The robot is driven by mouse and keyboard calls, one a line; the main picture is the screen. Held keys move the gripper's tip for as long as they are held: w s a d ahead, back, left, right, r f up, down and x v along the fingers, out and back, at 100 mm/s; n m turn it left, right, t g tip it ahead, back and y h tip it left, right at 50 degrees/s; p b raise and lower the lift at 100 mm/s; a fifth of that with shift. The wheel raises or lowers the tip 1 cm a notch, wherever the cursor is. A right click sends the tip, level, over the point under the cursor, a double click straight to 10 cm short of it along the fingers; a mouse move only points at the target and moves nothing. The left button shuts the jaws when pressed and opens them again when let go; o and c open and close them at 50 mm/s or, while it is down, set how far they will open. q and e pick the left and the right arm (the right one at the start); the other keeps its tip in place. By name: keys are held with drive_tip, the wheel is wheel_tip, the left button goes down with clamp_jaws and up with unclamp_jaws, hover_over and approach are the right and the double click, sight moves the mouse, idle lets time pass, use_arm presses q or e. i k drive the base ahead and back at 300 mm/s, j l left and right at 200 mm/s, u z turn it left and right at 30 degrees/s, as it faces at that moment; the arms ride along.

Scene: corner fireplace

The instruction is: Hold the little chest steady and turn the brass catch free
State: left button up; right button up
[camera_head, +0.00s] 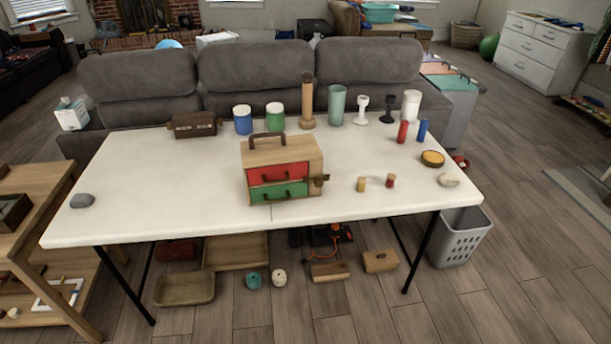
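The little chest (254,159) stands upright on the white table (150,185), near the middle of its front edge. It is light wood with a dark arched handle (266,138) on top. Its front has a red drawer (278,178) above a green drawer (278,194), and both look shut. The brass catch (320,180) sticks out at the chest's right side, near the front; its exact setting is too small to tell. Neither of my grippers shows in the head view, and nothing touches the chest.
A dark wooden box (194,126), blue jar (243,122), green jar (275,118), wooden post (307,105) and green tumbler (336,106) stand behind the chest. A grey stone (82,200) lies far left. The tabletop left of the chest is clear.

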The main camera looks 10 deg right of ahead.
sight(318, 181)
drive_tip(key=i+j+z, duration=0.15)
drive_tip(key=z, duration=0.25)
drive_tip(key=i+j+z, duration=0.1)
drive_tip(key=j+z, duration=0.15)
drive_tip(key=z, duration=0.15)
drive_tip(key=i+j+z, duration=0.1)
drive_tip(key=z, duration=0.35)
drive_tip(key=k+j, duration=0.05)
drive_tip(key=j, duration=0.05)
